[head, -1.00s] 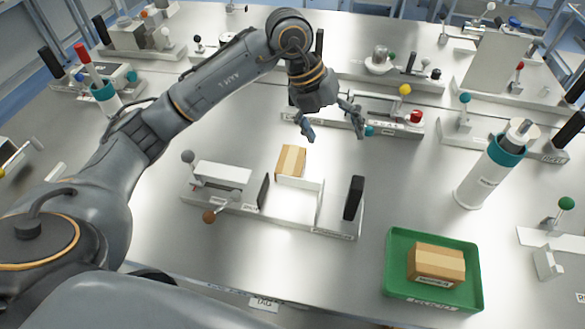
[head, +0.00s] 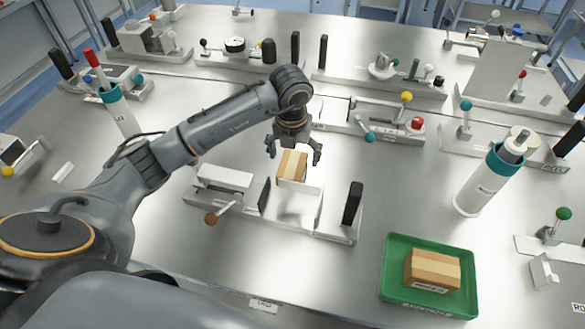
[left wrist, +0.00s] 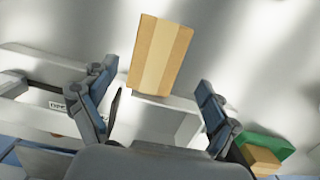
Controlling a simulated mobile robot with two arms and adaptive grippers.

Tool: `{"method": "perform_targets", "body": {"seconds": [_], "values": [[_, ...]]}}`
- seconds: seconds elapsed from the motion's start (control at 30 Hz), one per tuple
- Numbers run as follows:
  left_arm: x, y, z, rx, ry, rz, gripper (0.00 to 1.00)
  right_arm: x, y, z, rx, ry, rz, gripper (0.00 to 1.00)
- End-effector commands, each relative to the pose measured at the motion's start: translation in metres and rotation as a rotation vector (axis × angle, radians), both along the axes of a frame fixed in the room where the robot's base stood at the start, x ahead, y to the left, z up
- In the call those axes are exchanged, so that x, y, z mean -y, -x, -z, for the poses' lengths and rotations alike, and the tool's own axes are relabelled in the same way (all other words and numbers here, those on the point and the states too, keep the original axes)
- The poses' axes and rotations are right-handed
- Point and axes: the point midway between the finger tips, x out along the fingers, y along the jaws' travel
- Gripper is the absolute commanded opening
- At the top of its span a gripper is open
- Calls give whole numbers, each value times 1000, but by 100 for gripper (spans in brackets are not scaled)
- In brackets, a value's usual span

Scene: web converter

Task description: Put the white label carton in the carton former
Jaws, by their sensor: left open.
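A brown carton (head: 293,165) with a lighter tape strip stands at the back edge of the carton former (head: 337,224), which has a white open bay and a dark upright block at its right. A second brown carton (head: 433,269) with a white label on its front lies in the green tray. No label shows on the first carton. My left gripper (head: 293,155) is open just behind and above the first carton, its fingers spread to either side. In the left wrist view the carton (left wrist: 160,52) shows between and beyond the open fingertips, not gripped. My right gripper is not in view.
The green tray (head: 386,270) is at the front right. A white bottle with a teal collar (head: 480,190) stands at the right. A fixture with yellow and red knobs (head: 380,122) lies behind my gripper. Bare table lies between the former and the bottle.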

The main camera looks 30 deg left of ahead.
Motion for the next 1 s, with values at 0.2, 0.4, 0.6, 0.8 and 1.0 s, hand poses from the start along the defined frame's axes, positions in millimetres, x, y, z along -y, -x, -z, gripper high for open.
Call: {"method": "perform_targets", "body": {"seconds": [0.2, 0.4, 0.6, 0.8, 1.0], "values": [[-7, -4, 30, -6, 1, 0, 88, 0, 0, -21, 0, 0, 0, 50], [-7, -6, 46, -2, -1, 1, 88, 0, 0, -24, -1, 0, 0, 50], [-7, -7, 47, -1, 0, 1, 86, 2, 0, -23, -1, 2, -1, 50], [-7, -7, 46, -1, -1, 0, 45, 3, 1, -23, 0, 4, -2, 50], [-7, -7, 46, -1, 0, 0, 21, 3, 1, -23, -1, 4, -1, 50]]}}
